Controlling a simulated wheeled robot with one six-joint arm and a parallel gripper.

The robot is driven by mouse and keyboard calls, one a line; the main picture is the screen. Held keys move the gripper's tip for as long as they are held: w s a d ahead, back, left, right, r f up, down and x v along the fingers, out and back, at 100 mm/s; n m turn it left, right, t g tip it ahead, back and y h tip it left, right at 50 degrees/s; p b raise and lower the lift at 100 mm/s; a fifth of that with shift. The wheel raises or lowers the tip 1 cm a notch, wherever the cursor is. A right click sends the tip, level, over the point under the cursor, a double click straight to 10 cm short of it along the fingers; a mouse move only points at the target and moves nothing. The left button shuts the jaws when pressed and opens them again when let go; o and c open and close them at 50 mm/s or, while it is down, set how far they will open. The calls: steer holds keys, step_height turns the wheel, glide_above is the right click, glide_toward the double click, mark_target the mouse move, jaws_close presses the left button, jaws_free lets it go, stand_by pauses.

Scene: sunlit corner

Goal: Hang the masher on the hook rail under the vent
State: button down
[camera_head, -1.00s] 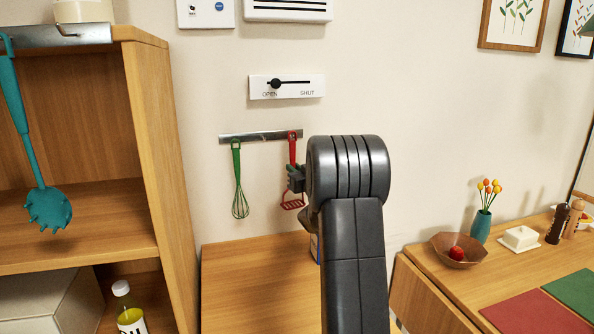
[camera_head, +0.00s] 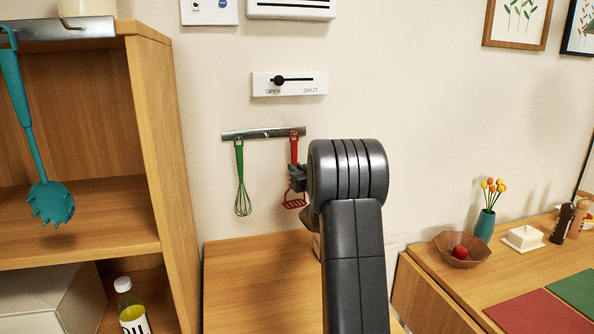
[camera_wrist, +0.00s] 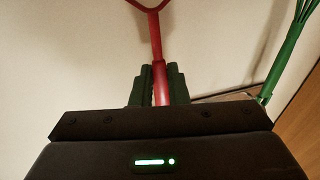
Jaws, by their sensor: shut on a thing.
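The red masher (camera_head: 294,150) hangs upright in front of the right end of the metal hook rail (camera_head: 265,132), its top level with the rail. I cannot tell whether its loop is on a hook. My gripper (camera_head: 300,180) is shut on the masher's handle, partly hidden behind my arm. In the wrist view the jaws (camera_wrist: 155,88) close around the red handle (camera_wrist: 155,40). The white slatted vent (camera_head: 290,8) is on the wall above the rail, cut by the top edge.
A green whisk (camera_head: 241,180) hangs from the rail, left of the masher. A white OPEN/SHUT slider panel (camera_head: 290,83) is between vent and rail. A wooden shelf (camera_head: 160,150) with a teal utensil (camera_head: 50,195) stands left. A wooden surface (camera_head: 255,280) is below the rail.

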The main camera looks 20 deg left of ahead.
steer(key=c, duration=1.3)
jaws_free()
steer(key=b+v, duration=0.2)
steer(key=v, duration=1.2)
steer(key=shift+b, duration=0.4)
steer(key=shift+w+a, duration=0.15)
steer(key=shift+a, duration=0.05)
